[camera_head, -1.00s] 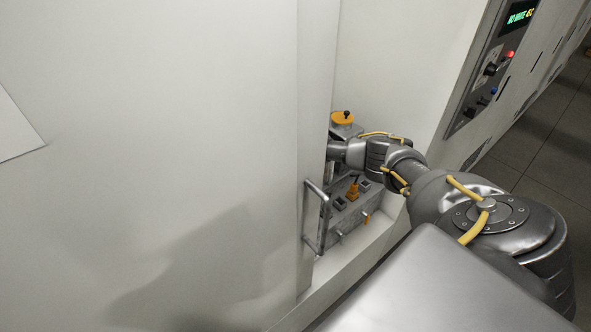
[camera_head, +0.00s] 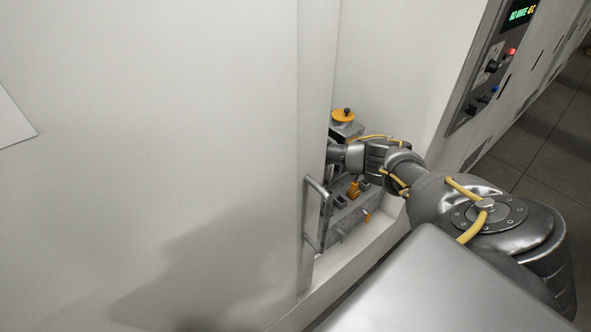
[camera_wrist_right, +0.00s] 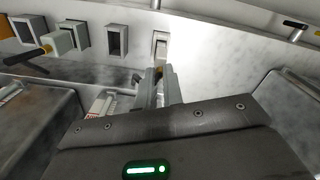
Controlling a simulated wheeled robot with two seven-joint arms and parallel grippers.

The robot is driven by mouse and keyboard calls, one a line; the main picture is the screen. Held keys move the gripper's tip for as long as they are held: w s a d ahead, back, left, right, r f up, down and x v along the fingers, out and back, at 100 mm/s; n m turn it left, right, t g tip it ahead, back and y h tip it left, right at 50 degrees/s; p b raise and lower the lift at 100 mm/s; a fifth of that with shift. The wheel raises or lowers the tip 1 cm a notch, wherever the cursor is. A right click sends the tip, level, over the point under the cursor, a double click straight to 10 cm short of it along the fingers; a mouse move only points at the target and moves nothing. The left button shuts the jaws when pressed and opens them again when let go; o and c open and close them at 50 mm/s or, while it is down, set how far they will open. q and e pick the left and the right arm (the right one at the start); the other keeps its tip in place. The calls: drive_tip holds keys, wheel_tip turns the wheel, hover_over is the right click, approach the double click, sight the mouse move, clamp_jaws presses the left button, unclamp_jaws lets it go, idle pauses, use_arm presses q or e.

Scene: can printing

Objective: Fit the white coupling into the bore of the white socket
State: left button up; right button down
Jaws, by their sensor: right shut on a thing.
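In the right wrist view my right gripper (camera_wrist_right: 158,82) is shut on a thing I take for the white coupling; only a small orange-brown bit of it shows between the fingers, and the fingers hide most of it. Just ahead of the fingertips is a white-rimmed rectangular opening, the white socket (camera_wrist_right: 160,42), in a pale metal wall. Whether the held piece touches or enters it I cannot tell. In the head view the gripper is hidden behind the edge of a pale panel. My left gripper is in neither current view.
Left of the white socket are a dark-rimmed empty socket (camera_wrist_right: 117,40) and a grey connector (camera_wrist_right: 63,40) with an orange-and-black handle. In the head view, a door handle (camera_head: 318,215), an orange knob (camera_head: 343,115) and a grey box (camera_head: 350,215) stand close to my right arm.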

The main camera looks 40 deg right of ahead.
drive_tip(key=shift+f+b, duration=0.5)
drive_tip(key=shift+f, duration=0.5)
drive_tip(key=c, duration=1.5)
unclamp_jaws()
drive_tip(key=shift+o, duration=0.2)
wheel_tip(320, 180, up, 11)
drive_tip(key=p, duration=0.1)
drive_tip(key=shift+p, duration=0.3)
